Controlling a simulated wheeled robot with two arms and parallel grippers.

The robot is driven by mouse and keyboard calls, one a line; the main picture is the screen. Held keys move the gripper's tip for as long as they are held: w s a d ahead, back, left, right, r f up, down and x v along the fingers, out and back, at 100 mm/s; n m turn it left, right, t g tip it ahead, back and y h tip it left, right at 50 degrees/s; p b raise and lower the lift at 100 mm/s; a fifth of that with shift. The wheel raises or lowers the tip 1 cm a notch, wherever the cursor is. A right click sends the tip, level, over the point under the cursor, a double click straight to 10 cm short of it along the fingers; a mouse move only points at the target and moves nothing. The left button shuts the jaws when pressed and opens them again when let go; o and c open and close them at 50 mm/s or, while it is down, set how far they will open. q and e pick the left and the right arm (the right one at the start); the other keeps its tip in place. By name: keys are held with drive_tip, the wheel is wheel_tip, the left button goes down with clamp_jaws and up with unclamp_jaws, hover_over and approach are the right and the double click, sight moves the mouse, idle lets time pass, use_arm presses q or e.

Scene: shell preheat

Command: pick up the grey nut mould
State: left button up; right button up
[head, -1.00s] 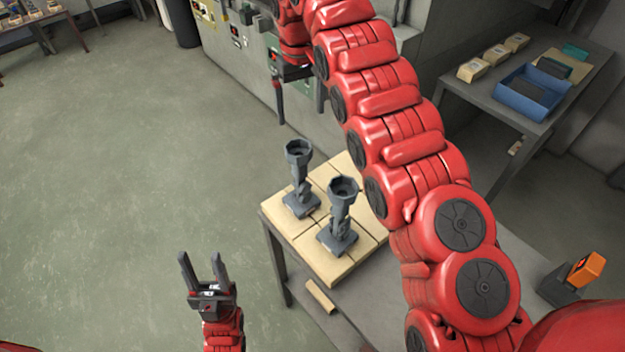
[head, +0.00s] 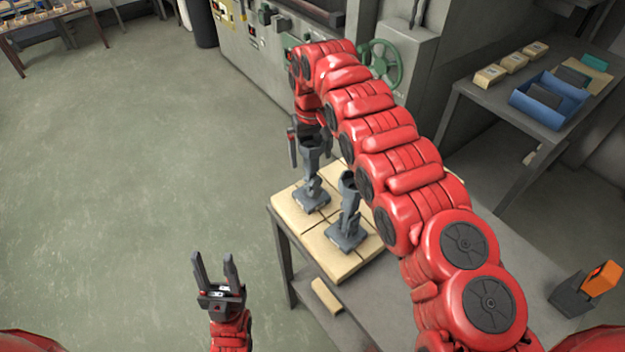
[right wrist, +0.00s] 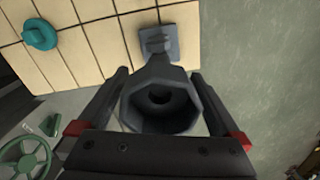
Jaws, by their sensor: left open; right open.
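Two grey moulds, each a faceted cup on a stem and square foot, stand upright on a pale tiled board (head: 285,212). I take the far one, with my right gripper at it, as the grey nut mould (head: 312,188); the other grey mould (head: 347,222) stands nearer, partly behind my arm. My right gripper (head: 309,146) is open at the far mould's cup. In the right wrist view the cup (right wrist: 160,105) lies between the open fingers (right wrist: 158,78), with a gap visible on both sides. My left gripper (head: 214,262) is open and empty, over the floor.
The right wrist view shows a teal piece (right wrist: 40,34) on the board. A small wooden block (head: 326,296) lies below the board's front edge. An orange-and-grey device (head: 588,288) is at right. A side table holds a blue tray (head: 548,100). A green handwheel (head: 380,65) is behind.

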drive_tip(key=shift+s+d+f, duration=0.1)
drive_tip(key=shift+f, duration=0.4)
drive_tip(key=c, duration=0.4)
clamp_jaws()
